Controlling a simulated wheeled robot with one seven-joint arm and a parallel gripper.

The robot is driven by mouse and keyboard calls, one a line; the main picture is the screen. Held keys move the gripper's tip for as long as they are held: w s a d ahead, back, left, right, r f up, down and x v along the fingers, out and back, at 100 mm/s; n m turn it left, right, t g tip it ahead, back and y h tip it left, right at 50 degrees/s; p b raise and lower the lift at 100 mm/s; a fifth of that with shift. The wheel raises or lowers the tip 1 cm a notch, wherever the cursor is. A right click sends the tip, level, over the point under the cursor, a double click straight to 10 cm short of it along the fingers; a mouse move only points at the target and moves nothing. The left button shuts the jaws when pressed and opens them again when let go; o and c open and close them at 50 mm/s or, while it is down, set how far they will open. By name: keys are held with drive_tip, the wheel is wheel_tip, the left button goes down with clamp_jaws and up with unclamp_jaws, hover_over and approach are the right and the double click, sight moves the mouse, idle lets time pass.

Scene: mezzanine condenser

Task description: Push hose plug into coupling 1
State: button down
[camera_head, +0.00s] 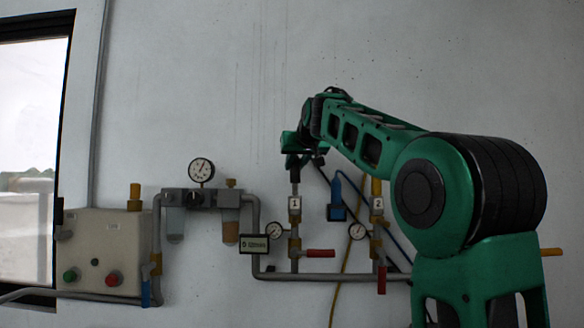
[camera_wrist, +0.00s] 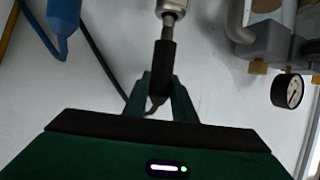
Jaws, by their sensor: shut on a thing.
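Coupling 1 (camera_head: 295,203), a metal fitting with a white "1" tag, stands upright on the wall pipework in the head view. Its end (camera_wrist: 171,6) shows at the top of the wrist view. My gripper (camera_wrist: 160,92) is shut on the black hose plug (camera_wrist: 164,62), with a finger on each side. The plug's narrow metal tip points at the coupling and meets its mouth; I cannot tell how deep it sits. A dark hose trails from the plug's rear. In the head view my gripper (camera_head: 296,160) is just above coupling 1, small and dark.
Red valve handles (camera_head: 320,253), small gauges and a filter unit (camera_head: 205,199) crowd the wall. The wall above is clear.

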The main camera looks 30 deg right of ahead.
sight(297, 173)
drive_tip(key=shift+f, duration=1.65)
drive_tip(key=c, duration=1.4)
unclamp_jaws()
drive_tip(key=shift+s, duration=0.15)
drive_tip(key=v, duration=1)
drive_tip(key=shift+s+a, duration=0.1)
drive_tip(key=shift+s, duration=0.1)
